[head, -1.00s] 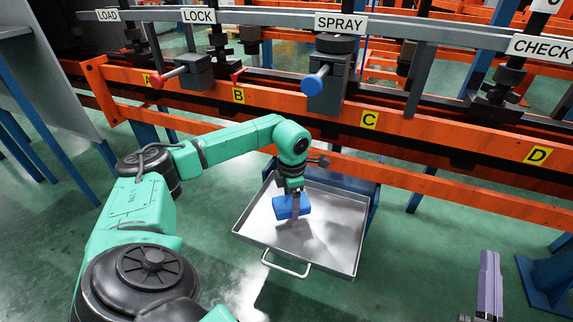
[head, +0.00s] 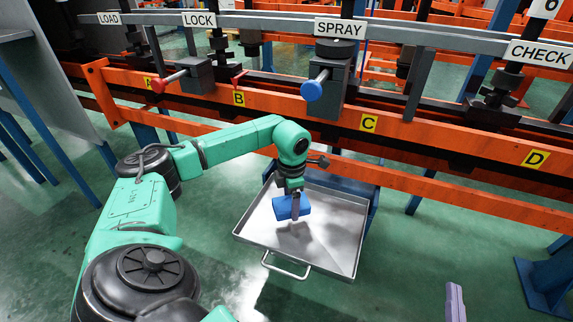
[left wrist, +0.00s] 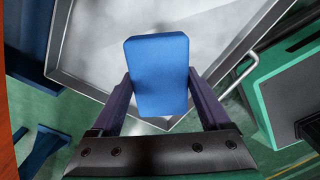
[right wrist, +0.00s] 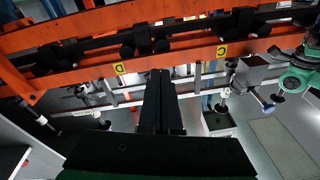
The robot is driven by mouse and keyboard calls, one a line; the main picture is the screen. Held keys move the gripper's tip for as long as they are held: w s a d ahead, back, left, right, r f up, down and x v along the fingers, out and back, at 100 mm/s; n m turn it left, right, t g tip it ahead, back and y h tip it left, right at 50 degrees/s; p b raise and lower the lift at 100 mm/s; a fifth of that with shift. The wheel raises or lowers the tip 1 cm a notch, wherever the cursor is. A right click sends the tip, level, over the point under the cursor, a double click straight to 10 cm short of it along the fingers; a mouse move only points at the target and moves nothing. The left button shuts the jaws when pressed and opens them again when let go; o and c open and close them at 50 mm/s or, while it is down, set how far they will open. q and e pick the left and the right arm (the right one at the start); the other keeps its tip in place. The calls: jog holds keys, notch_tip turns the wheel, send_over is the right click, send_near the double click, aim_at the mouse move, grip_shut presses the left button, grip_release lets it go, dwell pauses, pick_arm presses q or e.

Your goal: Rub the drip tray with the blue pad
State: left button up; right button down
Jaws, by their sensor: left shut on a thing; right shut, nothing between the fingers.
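The drip tray (head: 333,234) is a shallow grey metal tray with a raised rim and a front handle, below the orange rail. It also fills the top of the left wrist view (left wrist: 90,50). My left gripper (head: 294,208) is shut on the blue pad (head: 283,208) over the tray's middle. In the left wrist view the blue pad (left wrist: 158,75) sits between the two fingers. I cannot tell whether the pad touches the tray floor; a dark shadow lies just below it. My right gripper (head: 455,300) is shut and empty, low at the right, away from the tray.
The orange rail (head: 330,115) with yellow letter plates runs behind the tray. The spray station (head: 328,85) with a blue knob stands above it. The lock station (head: 190,75) has a red knob. Green floor is open right of the tray.

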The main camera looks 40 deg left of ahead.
jog(key=s+f+g, duration=0.2)
jog(key=s+f, duration=0.1)
jog(key=f, duration=0.4)
jog(key=shift+s+a+f+g+p, duration=0.2)
jog(key=shift+s+f+g+p, duration=0.1)
jog(key=shift+s, duration=0.1)
